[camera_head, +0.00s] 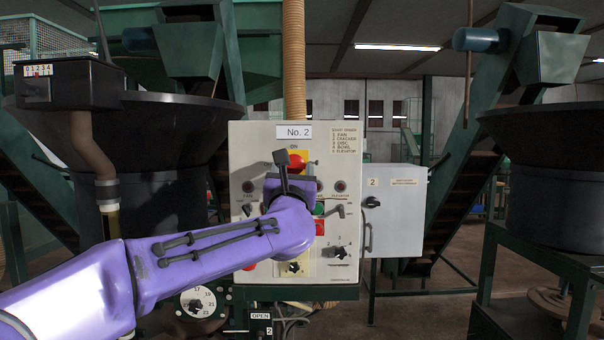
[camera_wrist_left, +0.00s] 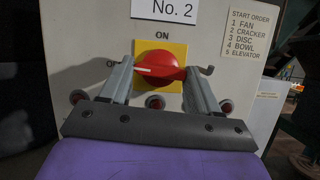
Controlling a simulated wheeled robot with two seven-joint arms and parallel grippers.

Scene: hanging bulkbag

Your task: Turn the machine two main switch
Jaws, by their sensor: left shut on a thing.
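The machine two main switch is a red rotary knob (camera_wrist_left: 157,65) on a yellow plate (camera_wrist_left: 177,48), below the "No. 2" label (camera_wrist_left: 165,9) in the left wrist view. "ON" is printed above it and a partly hidden "OF…" is at its left. The white mark on the knob points left. My left gripper (camera_wrist_left: 160,72) has one finger on each side of the knob and is shut on it. In the head view the knob (camera_head: 297,161) shows just above my left gripper (camera_head: 294,170), which hides part of the panel. My right gripper is not in view.
The grey control panel (camera_head: 245,148) carries several small knobs and levers around the switch. A smaller grey box (camera_head: 400,225) marked 2 stands at its right. Dark hoppers stand on the left (camera_head: 165,130) and right (camera_head: 550,130). A corrugated hose (camera_head: 293,60) rises behind the panel.

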